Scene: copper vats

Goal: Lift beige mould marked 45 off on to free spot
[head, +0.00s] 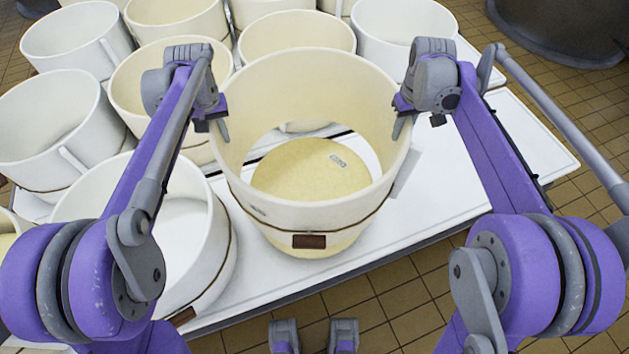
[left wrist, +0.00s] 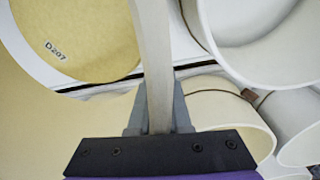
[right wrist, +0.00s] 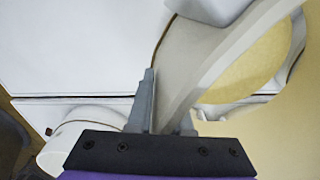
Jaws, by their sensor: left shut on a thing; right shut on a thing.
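The beige mould (head: 305,82) is a wide open ring with a dark band and a brown tag low on its front. A small mark shows on its front wall, but I cannot read 45. My left gripper (head: 220,128) is shut on its left wall, and my right gripper (head: 402,125) is shut on its right wall. Both wrist views show the wall between the fingers. Through the ring I see a yellow cheese (head: 312,170) labelled D207 and white table around it. The mould appears raised around or above the cheese; its front wall hides part of it.
Several white and beige moulds crowd the left and back, one white mould (head: 190,235) close beside the held one. The white table (head: 455,190) is bare to the right, up to its edge. A dark vat (head: 565,25) stands beyond on the tiled floor.

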